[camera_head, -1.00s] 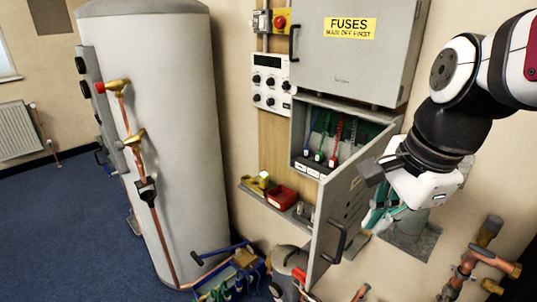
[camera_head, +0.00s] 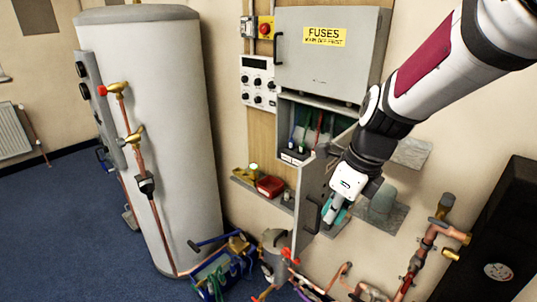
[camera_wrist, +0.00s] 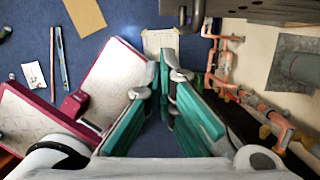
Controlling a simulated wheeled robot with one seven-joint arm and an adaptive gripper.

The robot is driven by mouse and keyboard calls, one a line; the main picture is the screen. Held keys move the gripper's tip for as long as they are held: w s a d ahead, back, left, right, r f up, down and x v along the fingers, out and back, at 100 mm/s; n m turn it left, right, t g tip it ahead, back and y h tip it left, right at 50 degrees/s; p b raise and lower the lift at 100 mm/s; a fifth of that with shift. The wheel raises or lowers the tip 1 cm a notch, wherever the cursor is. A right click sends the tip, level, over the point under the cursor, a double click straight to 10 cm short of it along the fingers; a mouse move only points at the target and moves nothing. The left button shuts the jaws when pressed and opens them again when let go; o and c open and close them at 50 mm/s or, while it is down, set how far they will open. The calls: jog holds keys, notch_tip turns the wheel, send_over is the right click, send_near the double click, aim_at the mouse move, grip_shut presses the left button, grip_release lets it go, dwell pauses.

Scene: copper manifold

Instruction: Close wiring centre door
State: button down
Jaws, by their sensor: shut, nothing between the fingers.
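The wiring centre (camera_head: 285,130) is a grey wall box below the fuse cabinet, with coloured wires inside. Its grey door (camera_head: 314,178) stands open, swung out from the wall, with a dark handle (camera_head: 310,214) on its outer face. My gripper (camera_head: 330,217) is low, just right of the door on the handle side; I cannot tell whether it touches. In the wrist view its teal fingers (camera_wrist: 166,60) are together and hold nothing. A grey panel, apparently the door (camera_wrist: 275,10), and a dark handle (camera_wrist: 185,18) show at the top. My forearm hides part of the box's right side.
The fuse cabinet (camera_head: 335,60) is shut above. A shelf with a red box (camera_head: 270,186) is left of the door. Copper pipes (camera_head: 425,245) and a black unit (camera_head: 490,235) lie to the right. A blue tool tote (camera_head: 215,270) and grey bucket (camera_head: 274,245) stand below.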

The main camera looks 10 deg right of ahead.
aim_at(318, 218)
jog(key=w+a+f, duration=0.2)
jog(key=f, duration=0.1)
jog(key=shift+w+f, duration=0.25)
jog(key=shift+f, duration=0.05)
jog(key=shift+w+a, duration=0.55)
jog(key=shift+w, duration=0.15)
